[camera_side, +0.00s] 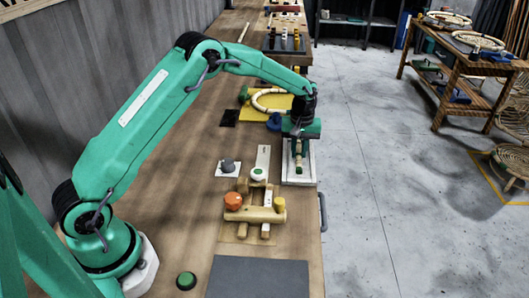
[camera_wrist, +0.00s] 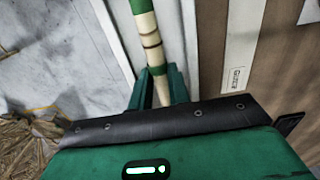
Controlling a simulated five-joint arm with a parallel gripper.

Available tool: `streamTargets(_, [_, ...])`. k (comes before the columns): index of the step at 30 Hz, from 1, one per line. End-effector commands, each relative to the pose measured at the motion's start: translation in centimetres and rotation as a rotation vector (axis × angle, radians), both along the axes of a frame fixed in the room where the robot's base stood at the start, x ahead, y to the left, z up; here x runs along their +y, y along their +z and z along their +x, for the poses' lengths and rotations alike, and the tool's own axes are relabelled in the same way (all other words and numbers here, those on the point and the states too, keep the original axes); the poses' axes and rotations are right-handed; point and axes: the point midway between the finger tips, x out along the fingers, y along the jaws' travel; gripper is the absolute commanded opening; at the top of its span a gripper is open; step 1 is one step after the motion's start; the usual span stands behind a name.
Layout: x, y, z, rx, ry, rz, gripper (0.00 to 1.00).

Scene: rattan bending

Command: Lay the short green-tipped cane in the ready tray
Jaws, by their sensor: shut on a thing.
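My gripper (camera_side: 299,150) points down over the white-rimmed tray (camera_side: 301,184) near the table's right edge. It is shut on a short pale cane (camera_side: 299,162), whose near end shows a green tip. In the wrist view, the cane (camera_wrist: 150,40) has green bands and dark rings and runs between my green fingers (camera_wrist: 161,88). The tray's white wall (camera_wrist: 190,45) lies alongside the cane, and the cane is roughly in line with the tray. I cannot tell whether the cane touches the tray floor. My fingers hide part of the cane.
A wooden jig (camera_side: 255,214) with an orange knob (camera_side: 233,200) stands just nearer than the tray. A grey mat (camera_side: 258,278) and green button (camera_side: 186,281) lie in front. A bent cane ring (camera_side: 268,100) sits on a yellow board behind. Open floor lies right of the table.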

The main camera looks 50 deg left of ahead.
Motion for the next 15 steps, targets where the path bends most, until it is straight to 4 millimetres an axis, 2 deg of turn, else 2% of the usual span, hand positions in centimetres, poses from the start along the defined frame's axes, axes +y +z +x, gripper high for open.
streamTargets(8, [0.00, 0.01, 0.00, 0.000, 0.000, 0.000, 0.00])
streamTargets(9, [0.00, 0.01, 0.00, 0.000, 0.000, 0.000, 0.24])
streamTargets(12, [0.00, 0.01, 0.00, 0.000, 0.000, 0.000, 0.43])
streamTargets(15, [0.00, 0.02, 0.00, 0.000, 0.000, 0.000, 0.43])
